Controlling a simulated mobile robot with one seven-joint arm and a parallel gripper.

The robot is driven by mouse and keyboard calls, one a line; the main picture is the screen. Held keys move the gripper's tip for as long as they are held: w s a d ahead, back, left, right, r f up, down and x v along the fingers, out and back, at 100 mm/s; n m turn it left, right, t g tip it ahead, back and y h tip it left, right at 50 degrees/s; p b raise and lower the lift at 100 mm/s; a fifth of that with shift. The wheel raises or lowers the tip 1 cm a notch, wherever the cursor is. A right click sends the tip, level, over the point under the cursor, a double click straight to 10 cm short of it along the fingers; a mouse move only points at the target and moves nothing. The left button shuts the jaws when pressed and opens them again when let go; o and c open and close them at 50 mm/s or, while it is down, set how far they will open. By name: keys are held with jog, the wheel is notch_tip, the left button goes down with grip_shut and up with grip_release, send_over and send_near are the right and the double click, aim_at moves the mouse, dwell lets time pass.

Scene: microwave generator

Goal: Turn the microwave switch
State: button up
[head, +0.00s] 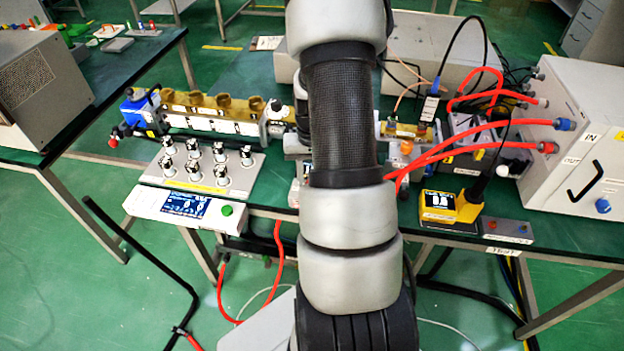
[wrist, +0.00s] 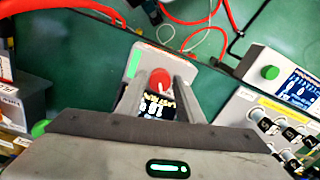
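My gripper (wrist: 160,82) is open in the wrist view, its two fingers apart with nothing held. No switch is clearly marked. A white control unit with a small screen (head: 186,205) has a round green knob (head: 227,210) at the table's front edge; this knob is also at the right of the wrist view (wrist: 270,72). Another green knob (wrist: 40,128) is at the wrist view's left, partly hidden by my gripper. My arm hides the gripper in the head view.
Several metal knobs (head: 191,165) stand on a plate behind the control unit. A yellow meter (head: 450,206) and a small red-and-blue-knobbed box (head: 506,231) are right of my arm. Red hoses run to a white cabinet (head: 565,135). Cables lie on the green floor.

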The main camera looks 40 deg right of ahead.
notch_tip(320, 180, up, 17)
jog(key=p, duration=0.1)
jog(key=shift+r, duration=0.2)
dwell(0.3)
dwell(0.3)
